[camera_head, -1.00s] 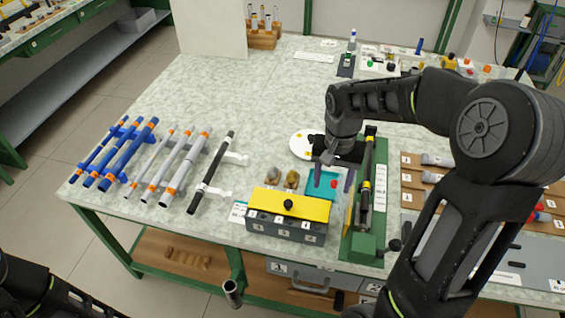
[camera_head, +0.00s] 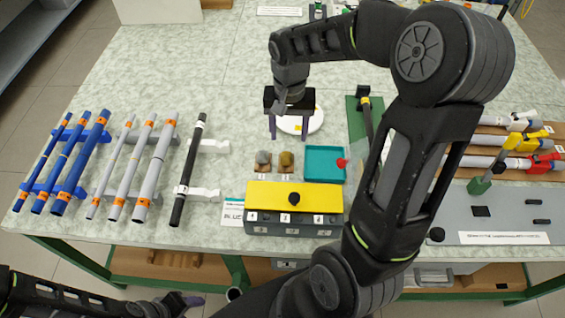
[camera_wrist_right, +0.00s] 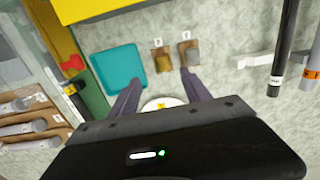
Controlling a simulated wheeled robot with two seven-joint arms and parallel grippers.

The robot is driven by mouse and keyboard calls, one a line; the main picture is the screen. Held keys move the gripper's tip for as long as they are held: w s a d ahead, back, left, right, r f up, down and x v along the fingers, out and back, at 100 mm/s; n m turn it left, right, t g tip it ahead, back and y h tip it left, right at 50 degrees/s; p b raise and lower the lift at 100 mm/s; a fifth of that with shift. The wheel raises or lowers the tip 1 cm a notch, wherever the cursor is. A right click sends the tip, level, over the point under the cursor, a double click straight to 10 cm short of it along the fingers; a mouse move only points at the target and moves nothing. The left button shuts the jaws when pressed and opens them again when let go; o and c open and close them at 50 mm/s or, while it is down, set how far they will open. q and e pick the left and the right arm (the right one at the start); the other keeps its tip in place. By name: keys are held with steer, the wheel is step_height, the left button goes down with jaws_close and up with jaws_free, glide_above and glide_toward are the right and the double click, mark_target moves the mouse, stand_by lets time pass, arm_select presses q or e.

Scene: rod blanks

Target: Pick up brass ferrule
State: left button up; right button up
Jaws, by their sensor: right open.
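The brass ferrule (camera_head: 286,160) is a small gold-brown rounded piece on a wooden stand, just right of a similar grey piece (camera_head: 263,158). In the wrist view the ferrule (camera_wrist_right: 163,63) shows just beyond and between the fingertips. My right gripper (camera_head: 288,137) is open and empty, fingers pointing down, over the table just behind the ferrule; its fingers also show in the wrist view (camera_wrist_right: 160,78). The ferrule is clear of the fingers. My left gripper (camera_head: 180,303) is partly in view at the bottom left, its jaws unclear.
A teal tray (camera_head: 324,150) lies right of the ferrule. A yellow-topped grey box (camera_head: 320,198) stands in front of it. A white disc (camera_head: 314,122) lies behind, under my right gripper. Blue, grey and black rods (camera_head: 188,168) rest on supports at left. A green fixture (camera_head: 358,130) stands at right.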

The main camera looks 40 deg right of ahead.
mark_target(286, 156)
step_height(286, 156, down, 2)
steer(key=shift+f+b, duration=0.25)
steer(key=shift+b, duration=0.5)
steer(key=shift+f, duration=1.25)
steer(key=f, duration=0.2)
steer(key=f+p, duration=0.1)
steer(key=f, duration=0.2)
steer(key=shift+w+a+f, duration=0.1)
steer(key=shift+w+a, duration=0.05)
steer(key=shift+a, duration=0.05)
steer(key=shift+c, duration=0.4)
